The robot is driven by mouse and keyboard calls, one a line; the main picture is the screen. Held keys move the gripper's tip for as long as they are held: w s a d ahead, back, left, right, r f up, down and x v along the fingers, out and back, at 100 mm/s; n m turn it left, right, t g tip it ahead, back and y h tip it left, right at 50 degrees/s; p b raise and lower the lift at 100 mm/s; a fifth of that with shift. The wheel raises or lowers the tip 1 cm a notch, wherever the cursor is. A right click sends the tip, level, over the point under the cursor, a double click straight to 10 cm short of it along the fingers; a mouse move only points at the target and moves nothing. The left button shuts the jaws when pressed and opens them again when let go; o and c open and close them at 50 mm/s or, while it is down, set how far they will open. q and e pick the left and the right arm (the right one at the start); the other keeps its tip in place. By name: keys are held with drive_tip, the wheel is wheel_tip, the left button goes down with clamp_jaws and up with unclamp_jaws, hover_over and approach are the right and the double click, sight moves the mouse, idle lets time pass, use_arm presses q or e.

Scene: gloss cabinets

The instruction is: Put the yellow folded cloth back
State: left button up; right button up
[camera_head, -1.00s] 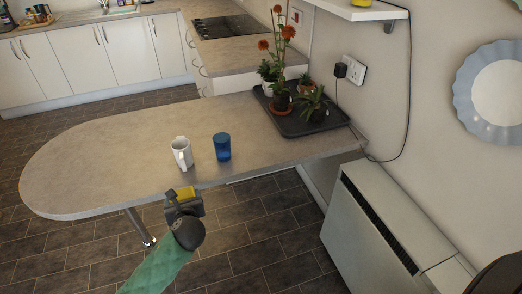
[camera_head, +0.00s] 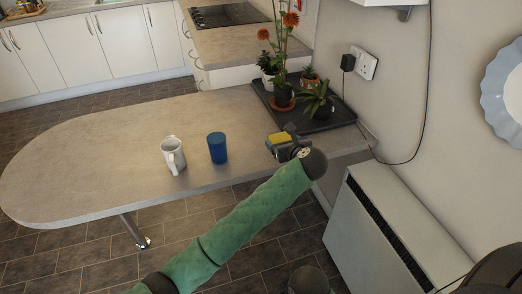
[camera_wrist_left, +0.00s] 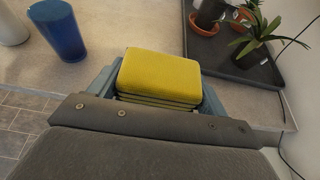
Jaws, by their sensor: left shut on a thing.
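The yellow folded cloth (camera_head: 279,138) is a small thick block between the fingers of my left gripper (camera_head: 281,144). In the left wrist view the cloth (camera_wrist_left: 160,76) fills the space between the two blue-grey fingers, and its folded layers show at the near edge. The left gripper is shut on it, over the right part of the counter near its front edge, just in front of the dark tray (camera_head: 335,117). I cannot tell whether the cloth touches the counter. My right gripper is not in view.
A white mug (camera_head: 173,155) and a blue cup (camera_head: 217,147) stand on the counter (camera_head: 100,150), left of the gripper. Potted plants (camera_head: 283,92) stand on the tray. A cable hangs from the wall socket (camera_head: 363,64). A white heater (camera_head: 390,232) stands at the lower right.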

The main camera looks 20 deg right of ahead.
use_arm(q)
drive_tip(key=shift+w+f, duration=0.1)
drive_tip(key=shift+w, duration=0.2)
drive_tip(key=w+a+f+p, duration=0.1)
drive_tip(key=w+a+f, duration=0.1)
drive_tip(key=w, duration=0.2)
drive_tip(key=p, duration=0.1)
hover_over(261, 152)
wheel_tip(261, 152, down, 4)
drive_tip(key=shift+f, duration=0.25)
drive_tip(key=shift+f+p, duration=0.65)
drive_tip(key=shift+f, duration=1.4)
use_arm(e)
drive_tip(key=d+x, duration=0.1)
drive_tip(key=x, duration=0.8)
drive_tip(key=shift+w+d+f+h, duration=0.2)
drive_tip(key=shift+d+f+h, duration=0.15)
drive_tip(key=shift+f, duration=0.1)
use_arm(q)
drive_tip(key=o, duration=0.9)
drive_tip(key=shift+f, duration=0.1)
drive_tip(key=shift+c, duration=0.2)
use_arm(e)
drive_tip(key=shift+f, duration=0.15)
